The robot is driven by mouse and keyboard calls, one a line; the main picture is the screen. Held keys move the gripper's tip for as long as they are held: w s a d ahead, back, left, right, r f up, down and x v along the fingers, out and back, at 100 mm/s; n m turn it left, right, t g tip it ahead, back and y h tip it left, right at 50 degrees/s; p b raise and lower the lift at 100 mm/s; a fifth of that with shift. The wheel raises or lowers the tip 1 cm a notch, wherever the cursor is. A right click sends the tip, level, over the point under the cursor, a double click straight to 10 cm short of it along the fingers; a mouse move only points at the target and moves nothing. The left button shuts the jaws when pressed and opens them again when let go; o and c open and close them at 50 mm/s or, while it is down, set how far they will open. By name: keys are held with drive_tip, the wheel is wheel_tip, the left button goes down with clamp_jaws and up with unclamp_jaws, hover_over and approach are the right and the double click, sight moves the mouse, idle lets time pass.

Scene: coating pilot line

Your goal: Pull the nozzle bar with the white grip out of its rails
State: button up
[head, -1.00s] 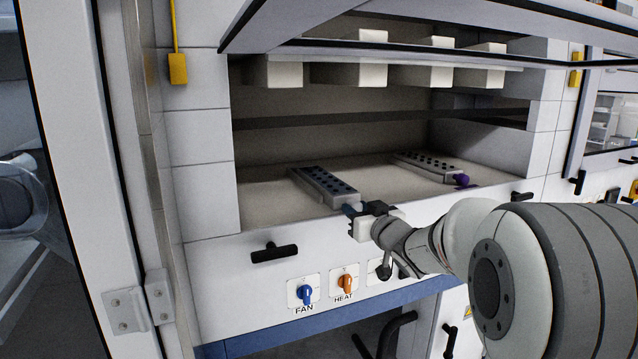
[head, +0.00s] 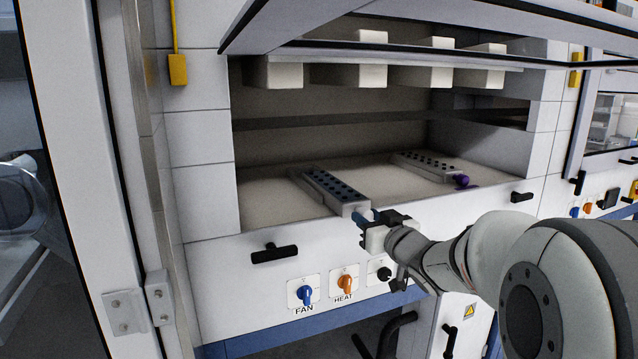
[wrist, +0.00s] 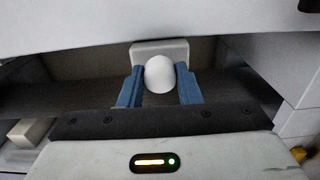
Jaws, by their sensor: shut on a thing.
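The nozzle bar (head: 338,190), a grey block with rows of dark holes, lies on the floor of the open cabinet, its front end at the opening's edge. Its rounded white grip (wrist: 160,74) sits between the blue fingers of my gripper (wrist: 159,86) in the wrist view, in front of the bar's pale end face (wrist: 160,48). The rails under the bar cannot be made out.
A second bar (head: 428,160) with a purple grip (head: 462,181) lies to the right. White blocks (head: 358,76) hang above under the raised door (head: 420,30). Below the opening, the front panel has a black handle (head: 275,253), a blue FAN knob (head: 305,294) and an orange HEAT knob (head: 344,287).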

drive_tip(key=p+v, duration=0.2)
drive_tip(key=v, duration=1.8)
drive_tip(key=shift+s+r, duration=0.2)
idle(2.2)
drive_tip(key=shift+s+d, duration=0.1)
idle(0.3)
